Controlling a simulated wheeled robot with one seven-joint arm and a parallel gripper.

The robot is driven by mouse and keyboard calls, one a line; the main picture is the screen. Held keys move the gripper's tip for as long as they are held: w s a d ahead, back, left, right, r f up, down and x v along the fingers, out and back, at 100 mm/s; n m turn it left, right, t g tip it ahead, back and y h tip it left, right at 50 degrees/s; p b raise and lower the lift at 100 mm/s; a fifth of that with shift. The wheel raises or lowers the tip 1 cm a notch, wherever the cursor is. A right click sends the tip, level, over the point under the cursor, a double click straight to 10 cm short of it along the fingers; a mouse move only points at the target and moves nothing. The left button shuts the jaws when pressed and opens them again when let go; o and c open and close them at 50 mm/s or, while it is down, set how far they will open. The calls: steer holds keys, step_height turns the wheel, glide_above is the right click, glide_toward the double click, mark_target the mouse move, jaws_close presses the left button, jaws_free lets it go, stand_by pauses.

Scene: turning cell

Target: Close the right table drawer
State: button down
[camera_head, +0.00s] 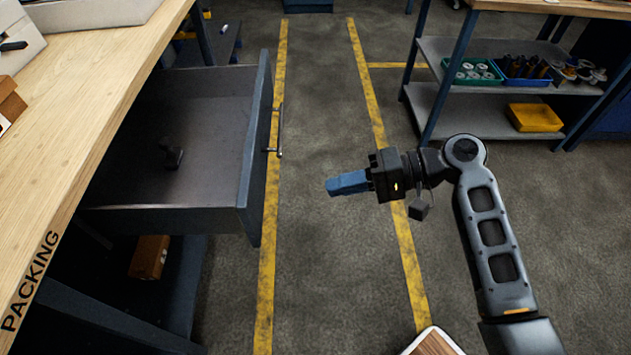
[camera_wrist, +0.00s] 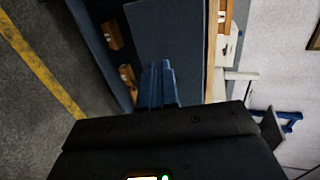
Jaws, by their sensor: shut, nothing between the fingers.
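The table drawer (camera_head: 255,150) is pulled well out from under the wooden packing table (camera_head: 75,105) in the head view. Its front panel faces right and carries a metal bar handle (camera_head: 280,130). A small dark object (camera_head: 172,152) stands inside the drawer. My gripper (camera_head: 335,185) is shut and empty, with blue fingers pointing left toward the drawer front. It is right of the handle and apart from it. In the wrist view, the shut fingers (camera_wrist: 158,80) show in front of a dark blue panel (camera_wrist: 170,40), likely the drawer front.
A shelf rack (camera_head: 440,105) at the upper right holds green and blue bins and a yellow bin (camera_head: 535,117). A brown box (camera_head: 149,257) sits below the drawer. The grey floor with yellow lines (camera_head: 385,150) is clear between table and rack.

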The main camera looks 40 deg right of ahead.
mark_target(257, 200)
steer(key=x, duration=0.8)
steer(key=r+p+x, duration=0.1)
steer(key=x, duration=0.3)
steer(key=shift+w+a+f, duration=0.1)
steer(key=shift+w+a, duration=0.1)
steer(key=shift+a, duration=0.15)
steer(key=w+a+b, duration=0.1)
steer(key=w+a, duration=0.4)
steer(key=a, duration=0.3)
steer(key=w+a+b, duration=0.2)
steer(key=w+a, duration=0.4)
steer(key=a, duration=0.1)
steer(key=w+a+b, duration=0.1)
steer(key=w+a, duration=0.5)
steer(key=a, duration=0.2)
steer(key=shift+w+a, duration=0.1)
steer(key=shift+a, duration=0.25)
steer(key=shift+w+a, duration=0.15)
steer(key=shift+a, duration=0.1)
steer(key=shift+r, duration=0.25)
